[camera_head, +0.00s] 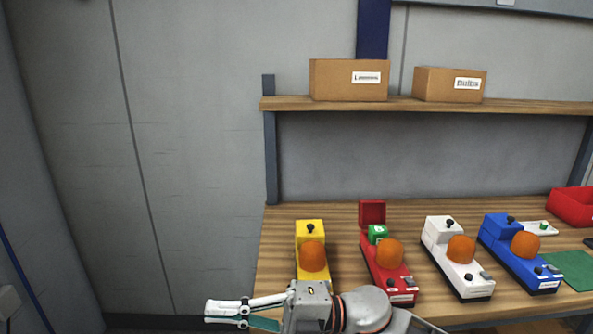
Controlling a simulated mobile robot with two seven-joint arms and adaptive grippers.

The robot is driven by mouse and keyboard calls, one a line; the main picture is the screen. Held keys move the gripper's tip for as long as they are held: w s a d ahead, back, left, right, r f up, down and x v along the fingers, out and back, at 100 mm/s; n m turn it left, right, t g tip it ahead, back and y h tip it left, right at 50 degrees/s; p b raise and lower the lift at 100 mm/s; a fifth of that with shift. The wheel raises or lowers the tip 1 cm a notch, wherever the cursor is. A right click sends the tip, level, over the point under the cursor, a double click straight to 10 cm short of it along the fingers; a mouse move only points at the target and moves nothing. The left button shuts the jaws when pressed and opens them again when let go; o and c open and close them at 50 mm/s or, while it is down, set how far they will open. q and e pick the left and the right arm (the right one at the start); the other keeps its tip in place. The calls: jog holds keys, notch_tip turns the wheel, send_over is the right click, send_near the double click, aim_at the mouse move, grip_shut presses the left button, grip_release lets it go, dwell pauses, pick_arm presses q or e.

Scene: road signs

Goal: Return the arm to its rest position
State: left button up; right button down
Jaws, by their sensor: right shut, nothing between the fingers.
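My right gripper (212,312) shows at the bottom of the head view, left of the table's front left corner. Its arm comes in from the lower right, and its fingers point left. It is shut and holds nothing. Part of my arm covers the lower end of the yellow box with an orange dome (312,256). My left gripper is not in view.
The wooden table (283,215) carries a red box (401,290), a white box (466,281) and a blue box (520,269), each with an orange dome. A red bin (572,209) stands right. Cartons (335,87) sit on the shelf (400,103).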

jog(key=w+d+f+m+t+h, duration=0.4)
jog(key=d+f+m+t, duration=0.45)
jog(key=m, duration=0.35)
jog(key=w+d+f+m+t+h, duration=0.4)
jog(key=d+f+m+t, duration=0.3)
jog(key=m+t, duration=0.35)
jog(key=s+d+f+m+g+h, duration=0.2)
jog(key=s+d+f, duration=0.3)
jog(key=f, duration=0.3)
jog(key=s+d+f+m+g+h, duration=0.2)
jog(key=s+d+f+m+h, duration=0.2)
jog(key=s+d+f, duration=0.2)
jog(key=s+d+f+m+g+h, duration=0.1)
jog(key=s+d+f, duration=0.4)
jog(key=f, duration=0.5)
jog(key=shift+s+d+f+m+g+h, duration=0.3)
jog(key=shift+s+m+g+h, duration=0.15)
jog(key=shift+m+h, duration=0.55)
